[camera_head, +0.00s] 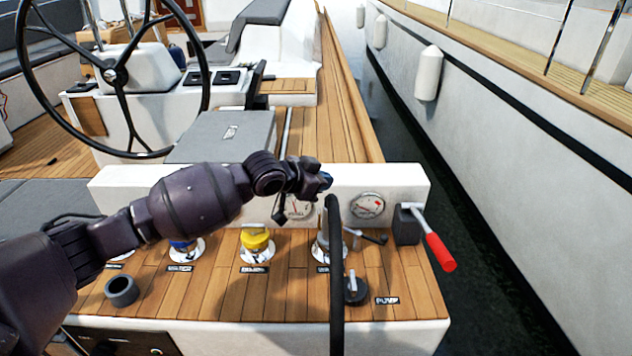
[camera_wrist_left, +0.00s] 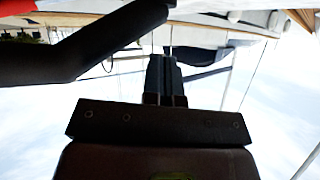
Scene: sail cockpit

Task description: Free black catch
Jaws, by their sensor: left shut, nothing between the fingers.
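A black hose (camera_head: 336,270) stands up beside a metal deck fitting (camera_head: 320,247) and runs down toward the front edge. A round black piece with a small upright tab (camera_head: 355,292) lies on the wood in front. I cannot tell which of these dark parts is the black catch. My left gripper (camera_head: 325,182) is shut and empty above the fitting, near the hose's top. In the left wrist view its closed fingers (camera_wrist_left: 165,80) show beside a thick dark curved tube (camera_wrist_left: 90,48). My right gripper is not in view.
A white ledge with two gauges (camera_head: 367,205) stands behind the fittings. A red-handled pump lever (camera_head: 438,250) sits at right. A yellow cap (camera_head: 255,238), a blue cap (camera_head: 183,245) and a grey ring (camera_head: 122,291) are at left. Dark water lies beyond the right edge.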

